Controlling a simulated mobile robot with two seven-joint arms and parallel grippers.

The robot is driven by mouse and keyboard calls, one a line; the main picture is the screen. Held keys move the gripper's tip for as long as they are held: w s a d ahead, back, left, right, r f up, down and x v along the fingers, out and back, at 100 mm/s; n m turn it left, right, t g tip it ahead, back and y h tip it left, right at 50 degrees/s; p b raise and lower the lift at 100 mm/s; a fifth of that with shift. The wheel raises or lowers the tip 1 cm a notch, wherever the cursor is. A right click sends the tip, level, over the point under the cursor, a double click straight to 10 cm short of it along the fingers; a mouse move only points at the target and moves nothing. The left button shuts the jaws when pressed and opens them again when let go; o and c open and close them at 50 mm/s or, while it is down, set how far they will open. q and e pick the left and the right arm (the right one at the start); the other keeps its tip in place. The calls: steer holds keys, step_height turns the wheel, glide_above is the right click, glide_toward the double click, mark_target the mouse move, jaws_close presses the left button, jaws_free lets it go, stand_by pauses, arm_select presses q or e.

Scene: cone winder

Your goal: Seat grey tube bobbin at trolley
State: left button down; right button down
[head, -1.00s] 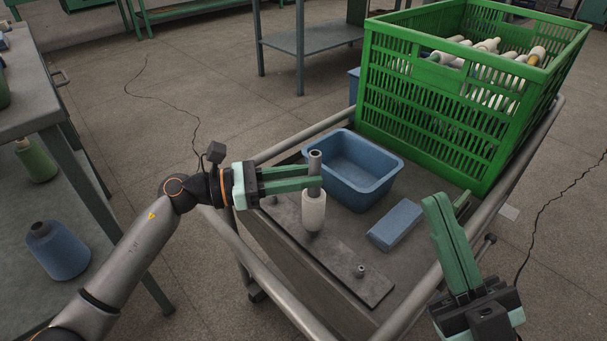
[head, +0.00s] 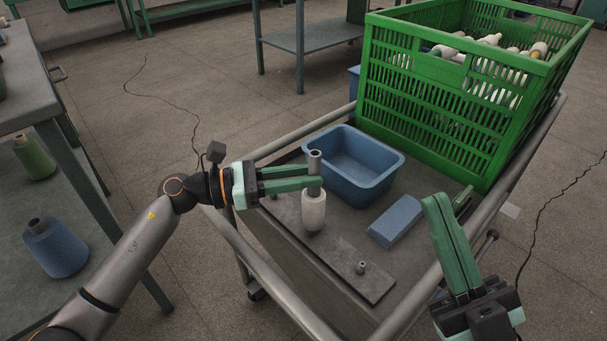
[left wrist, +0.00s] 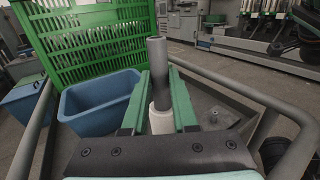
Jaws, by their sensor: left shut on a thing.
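The grey tube bobbin (head: 314,209) has a bare grey tube top and white yarn below. It stands upright over the dark plate (head: 340,262) on the trolley (head: 425,262). My left gripper (head: 314,183) is shut on its bare tube, above the yarn. In the left wrist view the tube (left wrist: 157,67) rises between the fingers. The bobbin's lower end is close to the plate; I cannot tell whether it is seated on a peg. Another short peg (head: 361,267) stands bare nearer the front. My right gripper (head: 451,199) is open and empty over the trolley's right side.
A blue bin (head: 382,186) stands just behind the bobbin, with a blue block (head: 396,221) to its right. A green crate (head: 430,118) of bobbins fills the trolley's far end. Trolley rails (head: 292,312) run along the sides. A shelf with cones stands left.

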arm_select(q)
steer(key=shift+f+b, duration=0.25)
steer(key=shift+b, duration=0.05)
arm_select(e)
steer(key=shift+f, duration=0.4)
arm_select(q)
steer(key=c, duration=0.6)
jaws_free()
steer(key=shift+a, duration=0.1)
steer(key=p+v, duration=0.1)
steer(key=v, duration=1.1)
steer(key=shift+a+f, duration=0.1)
steer(key=shift+a, duration=0.1)
arm_select(e)
steer(key=shift+w+a+r+m, duration=0.1)
steer(key=shift+a+r+m, duration=0.15)
steer(key=shift+r, duration=0.35)
arm_select(q)
steer(key=shift+s, duration=0.1)
arm_select(e)
steer(key=shift+r, duration=0.1)
